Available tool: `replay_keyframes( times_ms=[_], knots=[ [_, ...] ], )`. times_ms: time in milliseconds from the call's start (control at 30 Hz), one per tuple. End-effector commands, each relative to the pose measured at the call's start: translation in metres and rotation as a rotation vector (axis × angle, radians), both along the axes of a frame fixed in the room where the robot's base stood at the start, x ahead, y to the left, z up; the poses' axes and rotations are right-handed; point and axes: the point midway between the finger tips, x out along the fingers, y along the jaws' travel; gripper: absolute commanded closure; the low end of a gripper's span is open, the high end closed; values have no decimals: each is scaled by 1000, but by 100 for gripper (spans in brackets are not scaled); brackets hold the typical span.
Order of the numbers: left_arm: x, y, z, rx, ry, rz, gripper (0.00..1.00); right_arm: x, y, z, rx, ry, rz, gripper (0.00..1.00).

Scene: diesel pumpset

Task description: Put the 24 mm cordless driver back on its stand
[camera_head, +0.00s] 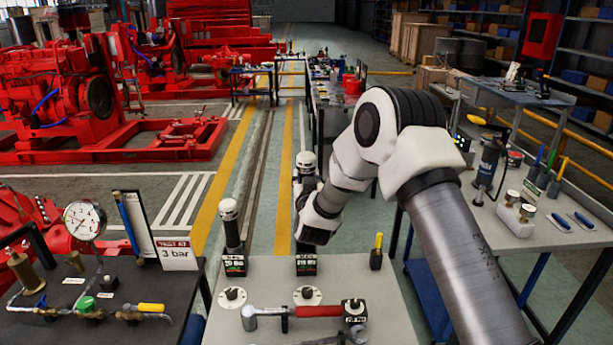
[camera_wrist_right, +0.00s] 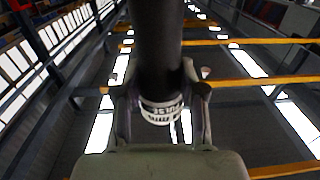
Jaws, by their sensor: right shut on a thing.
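My right gripper (camera_head: 305,188) is shut on a dark driver with a white top (camera_head: 306,160). It holds the driver roughly upright beyond the back edge of the grey bench, as seen in the head view. My wrist hides part of the driver. In the right wrist view the gripper (camera_wrist_right: 160,105) grips the dark cylinder (camera_wrist_right: 157,40), with a white lettered band at the fingers. A small black labelled stand (camera_head: 305,264) is on the bench below. A similar driver (camera_head: 230,222) stands upright in the left stand (camera_head: 234,264). My left gripper is out of view.
A dark gauge panel (camera_head: 90,290) is at left. A tool table (camera_head: 540,225) is at right.

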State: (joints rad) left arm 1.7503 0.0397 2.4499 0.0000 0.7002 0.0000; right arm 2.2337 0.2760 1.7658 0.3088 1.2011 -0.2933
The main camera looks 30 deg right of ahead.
Motion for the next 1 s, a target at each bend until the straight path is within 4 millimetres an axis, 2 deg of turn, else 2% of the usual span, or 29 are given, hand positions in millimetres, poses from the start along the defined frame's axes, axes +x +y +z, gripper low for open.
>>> replay_keyframes(
  times_ms=[100, 700, 1000],
  knots=[
    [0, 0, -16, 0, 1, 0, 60, 0, 0, -18, -2, -3, 0, 100],
    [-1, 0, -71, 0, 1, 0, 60, 0, 0, -92, -1, -3, 0, 100],
    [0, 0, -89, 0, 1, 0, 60, 0, 0, -116, -2, -3, 1, 100]
  ],
)
